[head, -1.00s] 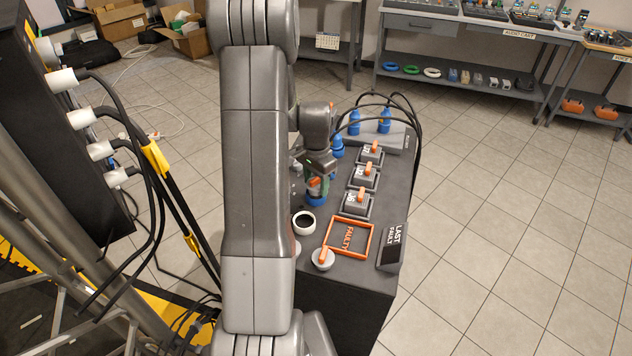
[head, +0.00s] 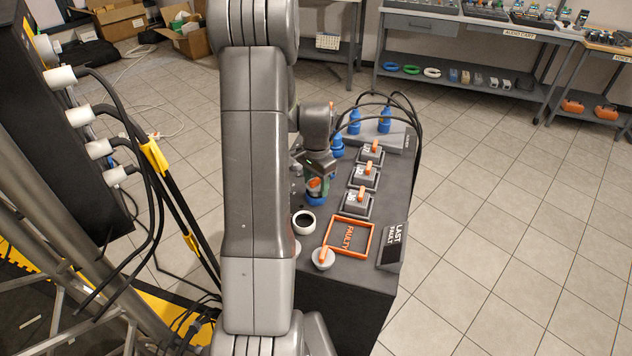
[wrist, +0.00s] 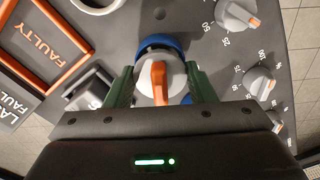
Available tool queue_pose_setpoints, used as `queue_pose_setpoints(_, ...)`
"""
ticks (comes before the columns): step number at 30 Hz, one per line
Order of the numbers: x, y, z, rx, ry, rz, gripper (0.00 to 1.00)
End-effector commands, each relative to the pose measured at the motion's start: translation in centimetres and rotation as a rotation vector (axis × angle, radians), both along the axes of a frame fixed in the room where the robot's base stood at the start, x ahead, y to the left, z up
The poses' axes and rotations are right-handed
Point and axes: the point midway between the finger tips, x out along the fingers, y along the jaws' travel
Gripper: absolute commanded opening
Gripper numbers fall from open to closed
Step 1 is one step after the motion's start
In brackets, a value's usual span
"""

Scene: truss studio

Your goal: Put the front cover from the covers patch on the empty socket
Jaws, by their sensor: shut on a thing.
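My gripper (wrist: 154,88) has its green fingers on either side of a pale round cover (wrist: 174,80) with an orange handle, and is shut on it. A blue ring (wrist: 158,42) shows right at the cover's far edge; I cannot tell whether the cover sits in it or just above. In the head view my gripper (head: 316,182) is over the blue ring (head: 316,200), partly hidden by my arm. Another pale cover (head: 323,260) with an orange handle lies near the front edge. A white ring with a dark middle (head: 304,232) stands between them.
An orange frame marked FAULTY (head: 371,240) and a LAST FAULT sign (head: 391,246) lie at the right front. Several grey dials with orange pointers (head: 357,203) line the right side. Blue plugs (head: 384,121) with black cables stand at the back.

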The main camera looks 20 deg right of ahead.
Motion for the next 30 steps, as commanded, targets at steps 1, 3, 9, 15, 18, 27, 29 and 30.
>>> queue_pose_setpoints(1, -0.01, 0.01, -0.21, 0.000, 0.000, 0.000, 0.28)
queue_pose_setpoints(3, -0.01, 0.01, -0.36, 0.000, 0.000, 0.000, 0.28)
queue_pose_setpoints(9, -0.01, 0.01, -0.76, 0.000, 0.000, 0.000, 0.28)
queue_pose_setpoints(15, -0.01, 0.01, -0.78, 0.000, 0.000, 0.000, 0.75)
queue_pose_setpoints(18, -0.01, 0.01, -0.78, 0.000, 0.000, 0.000, 0.75)
queue_pose_setpoints(27, -0.01, 0.01, -0.77, 0.000, 0.000, 0.000, 1.00)
queue_pose_setpoints(29, -0.01, 0.01, -0.77, 0.000, 0.000, 0.000, 1.00)
queue_pose_setpoints(30, -0.01, 0.01, -0.77, 0.000, 0.000, 0.000, 1.00)
